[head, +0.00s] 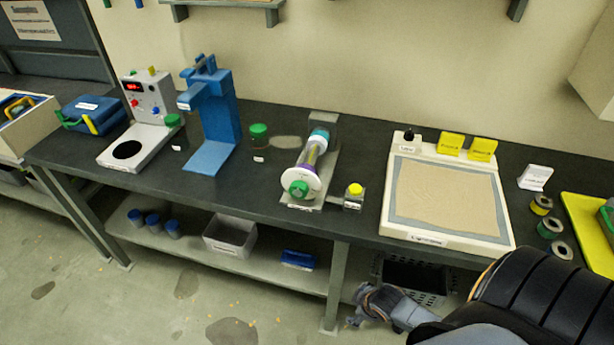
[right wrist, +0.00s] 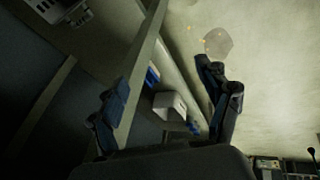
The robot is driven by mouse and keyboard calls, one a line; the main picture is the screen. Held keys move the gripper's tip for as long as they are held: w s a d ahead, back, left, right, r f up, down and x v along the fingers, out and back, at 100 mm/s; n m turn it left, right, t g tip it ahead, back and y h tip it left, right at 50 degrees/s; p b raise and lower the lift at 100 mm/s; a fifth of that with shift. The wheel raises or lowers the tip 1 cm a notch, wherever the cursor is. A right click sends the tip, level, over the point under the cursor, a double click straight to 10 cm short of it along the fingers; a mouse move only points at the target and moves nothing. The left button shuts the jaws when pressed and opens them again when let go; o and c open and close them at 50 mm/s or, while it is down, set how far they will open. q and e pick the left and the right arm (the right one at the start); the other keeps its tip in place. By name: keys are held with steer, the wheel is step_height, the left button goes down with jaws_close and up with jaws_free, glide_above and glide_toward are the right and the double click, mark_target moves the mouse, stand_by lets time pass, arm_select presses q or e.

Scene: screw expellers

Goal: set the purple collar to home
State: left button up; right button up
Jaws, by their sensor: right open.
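The screw expeller (head: 301,187) stands on the dark bench near the middle of the head view. It has a white disc with a green knob at its front and a teal part at its back. A narrow purple band, the purple collar (head: 311,157), shows on its barrel between them; its exact setting is too small to read. My right gripper (head: 359,305) is below the bench's front edge, apart from the expeller. In the right wrist view its two fingers (right wrist: 165,95) are spread with nothing between them. My left gripper is not in view.
A yellow-button box (head: 354,196) sits right of the expeller, and a green-lidded jar (head: 258,139) stands left of it. A blue press (head: 222,115) is farther left. A framed sand-coloured tray (head: 400,233) lies right. The lower shelf (head: 190,235) holds a grey bin (head: 230,238).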

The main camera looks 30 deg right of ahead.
steer(key=w+a+r+n+t+y, duration=0.1)
steer(key=w+r+n, duration=0.2)
steer(key=r, duration=0.7)
steer(key=w+a+r+n+t, duration=0.15)
steer(key=w+r+n, duration=0.25)
steer(key=r, duration=0.7)
steer(key=n+t+y, duration=0.2)
steer(key=n+t, duration=0.1)
steer(key=n, duration=0.8)
glide_toward(313, 170)
steer(key=shift+g, duration=0.25)
steer(key=b+x, duration=0.3)
steer(key=x, duration=0.8)
steer(key=shift+w+a+r, duration=0.1)
steer(key=shift+w+a, duration=0.05)
steer(key=shift+w, duration=0.1)
steer(key=shift+w+f, duration=0.35)
steer(key=shift+f, duration=0.05)
